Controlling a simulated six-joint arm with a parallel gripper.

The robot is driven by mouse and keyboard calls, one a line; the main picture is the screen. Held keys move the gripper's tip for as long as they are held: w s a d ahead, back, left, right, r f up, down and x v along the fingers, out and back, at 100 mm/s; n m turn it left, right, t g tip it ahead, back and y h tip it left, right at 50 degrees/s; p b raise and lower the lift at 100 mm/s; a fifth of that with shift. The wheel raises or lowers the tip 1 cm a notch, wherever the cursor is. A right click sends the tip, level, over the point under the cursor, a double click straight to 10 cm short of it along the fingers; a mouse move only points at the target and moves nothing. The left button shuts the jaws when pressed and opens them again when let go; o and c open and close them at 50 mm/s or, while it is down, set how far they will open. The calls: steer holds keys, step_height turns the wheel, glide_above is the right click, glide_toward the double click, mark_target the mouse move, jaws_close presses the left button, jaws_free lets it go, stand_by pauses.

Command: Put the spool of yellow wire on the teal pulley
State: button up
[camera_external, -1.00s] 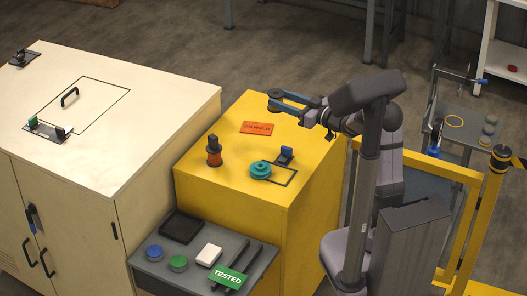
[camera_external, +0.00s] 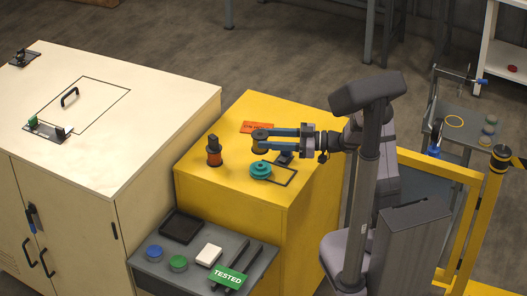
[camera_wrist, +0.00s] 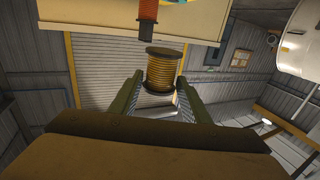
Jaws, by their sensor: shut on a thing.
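My gripper (camera_external: 268,138) is shut on the spool of yellow wire (camera_wrist: 164,70), which has dark flanges and stands upright between the fingers in the wrist view. In the external view the spool (camera_external: 260,145) shows partly behind the fingers. The teal pulley (camera_external: 260,170), a stepped round piece, sits on the yellow cabinet, lower in the picture than the held spool. The spool appears raised and apart from the pulley; its exact height is hard to tell. In the wrist view only a teal sliver (camera_wrist: 185,2) shows at the top edge.
A spool of orange wire (camera_external: 214,158) with a dark top stands left of the pulley on the yellow cabinet (camera_external: 230,190). A small blue-and-dark fixture (camera_external: 284,158) and a black outline lie right of the pulley. An orange sign (camera_external: 256,127) lies behind.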

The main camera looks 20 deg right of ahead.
steer(key=shift+f, duration=3)
steer(key=shift+f+b, duration=0.2)
steer(key=shift+b, duration=0.1)
steer(key=o, duration=1.2)
steer(key=shift+r, duration=0.1)
steer(key=shift+d+r, duration=0.1)
steer(key=b+v, duration=0.1)
steer(key=v, duration=1.1)
